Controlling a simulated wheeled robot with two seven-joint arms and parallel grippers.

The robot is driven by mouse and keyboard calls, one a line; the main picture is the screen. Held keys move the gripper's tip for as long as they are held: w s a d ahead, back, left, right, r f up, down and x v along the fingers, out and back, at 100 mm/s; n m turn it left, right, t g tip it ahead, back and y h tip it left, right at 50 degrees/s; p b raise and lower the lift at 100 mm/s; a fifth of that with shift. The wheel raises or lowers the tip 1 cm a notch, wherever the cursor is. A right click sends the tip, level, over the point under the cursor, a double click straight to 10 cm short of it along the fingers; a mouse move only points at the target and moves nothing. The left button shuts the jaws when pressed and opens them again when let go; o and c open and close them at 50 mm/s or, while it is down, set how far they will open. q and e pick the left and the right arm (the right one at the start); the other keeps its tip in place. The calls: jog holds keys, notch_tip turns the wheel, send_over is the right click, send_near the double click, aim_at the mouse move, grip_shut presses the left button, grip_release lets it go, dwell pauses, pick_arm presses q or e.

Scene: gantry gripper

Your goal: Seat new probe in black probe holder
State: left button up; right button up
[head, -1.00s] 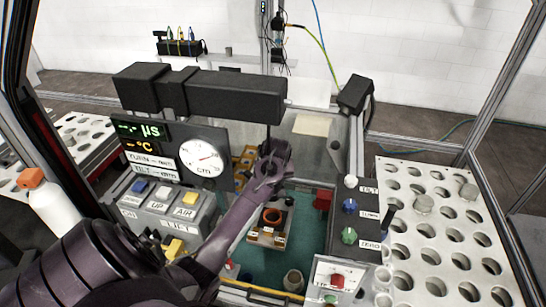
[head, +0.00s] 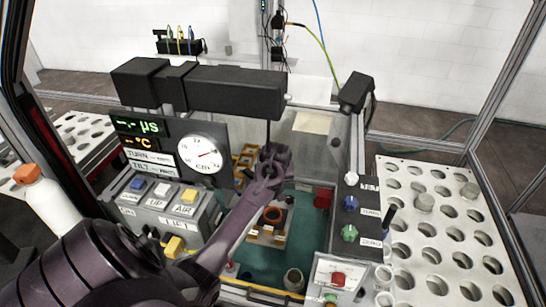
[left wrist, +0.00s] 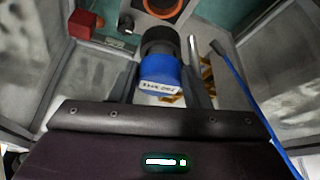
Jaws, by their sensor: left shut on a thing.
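My left gripper (head: 272,160) hangs over the teal-floored bay, below the long black overhead beam (head: 222,94) and near its thin black rod (head: 268,131). In the left wrist view its fingers (left wrist: 160,40) stand on both sides of a blue probe (left wrist: 162,74) with a white label, and are shut on it. A black cylindrical part (left wrist: 160,42) lies in line with the blue body; whether it is the probe's own end or the black holder I cannot tell. In the head view the gripper hides the probe. My right gripper is not in view.
A button panel (head: 165,207) and dial (head: 203,154) stand left. A knob panel (head: 350,215) and perforated rack (head: 440,225) stand right. A blue cable (left wrist: 250,90) runs along the right in the wrist view.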

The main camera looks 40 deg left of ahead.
pick_arm(q)
jog(key=shift+f+b, duration=0.35)
jog(key=shift+f, duration=0.5)
jog(key=o, duration=1.1)
jog(key=b+v, duration=0.2)
jog(key=v, duration=0.6)
